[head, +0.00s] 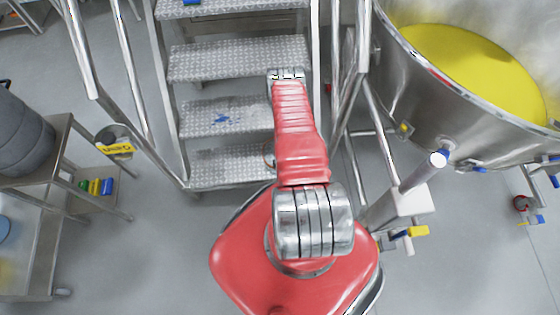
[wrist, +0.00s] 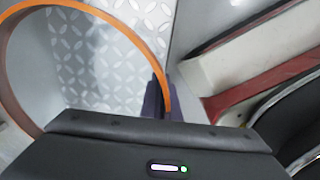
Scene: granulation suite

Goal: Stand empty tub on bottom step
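The tub (wrist: 165,75) shows in the wrist view as a thin orange rim curving from the left edge over the top to my gripper. Patterned tread plate shows inside the rim, so its wall or floor looks see-through. My gripper (wrist: 159,97) has its dark fingers closed on the right side of this rim. In the head view my red arm reaches to the stairs, and its end hides most of the tub; a small curved edge shows beside the arm. The bottom step (head: 225,169) is a grey metal tread, bare on its left. Whether the tub touches it I cannot tell.
Higher steps (head: 222,117) rise behind, one with a blue mark. Metal handrails (head: 128,68) flank the stairs. A steel vessel (head: 425,92) with yellow contents stands right. A steel cart (head: 55,150) carrying a grey drum (head: 20,135) stands left. Floor left of my base is clear.

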